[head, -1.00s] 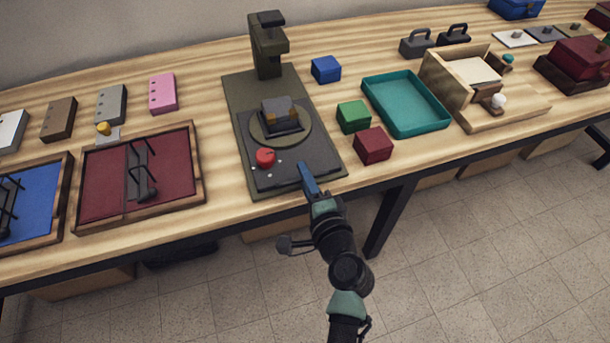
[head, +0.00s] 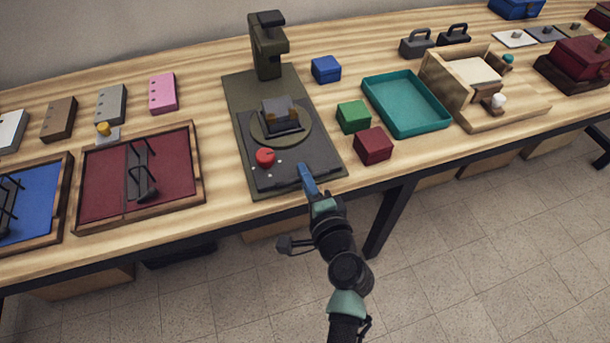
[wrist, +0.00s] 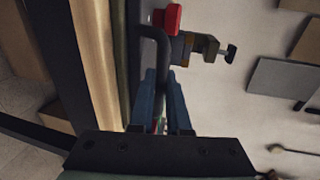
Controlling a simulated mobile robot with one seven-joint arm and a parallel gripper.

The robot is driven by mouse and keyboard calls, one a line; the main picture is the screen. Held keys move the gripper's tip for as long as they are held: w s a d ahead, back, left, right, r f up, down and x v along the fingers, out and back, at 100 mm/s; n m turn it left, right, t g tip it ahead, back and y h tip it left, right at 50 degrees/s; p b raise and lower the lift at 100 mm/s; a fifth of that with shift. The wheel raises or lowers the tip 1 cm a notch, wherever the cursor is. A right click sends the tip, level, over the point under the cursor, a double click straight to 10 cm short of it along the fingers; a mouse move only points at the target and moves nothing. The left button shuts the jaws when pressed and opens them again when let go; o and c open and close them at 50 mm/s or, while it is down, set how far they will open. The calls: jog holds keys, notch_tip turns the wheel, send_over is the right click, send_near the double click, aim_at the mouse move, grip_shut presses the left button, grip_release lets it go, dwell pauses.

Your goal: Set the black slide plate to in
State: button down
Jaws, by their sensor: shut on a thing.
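The black slide plate (head: 312,150) lies on the olive base (head: 238,95) of a small press-like stand. It carries a red knob (head: 265,157) and a round disc (head: 303,134) with a dark clamp block (head: 280,113) on it. My gripper (head: 304,172) is at the plate's front edge, right of its middle. In the wrist view my gripper (wrist: 162,88) has its blue fingers around a dark bent bar handle (wrist: 163,48) on the plate's side. It is shut on this handle. In the head view the fingers mostly hide the handle.
A blue block (head: 326,69), a green block (head: 353,116) and a dark red block (head: 373,146) stand right of the base. A teal tray (head: 445,121) is beyond them. A red-floored wooden tray (head: 100,185) is to the left. Open floor lies before the table.

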aim_at(286, 133)
dwell(0.9)
jog(key=b+x, duration=0.1)
jog(key=x, duration=0.2)
jog(key=r+b+x, duration=0.1)
jog(key=x, duration=0.3)
jog(key=r+b+x, duration=0.1)
jog(key=x, duration=0.2)
jog(key=shift+w+a, duration=0.1)
jog(key=shift+w, duration=0.45)
jog(key=c, duration=1.2)
grip_release()
jog(key=shift+o, duration=0.2)
jog(key=p+v, duration=0.1)
jog(key=v, duration=1.2)
jog(key=shift+r, duration=0.1)
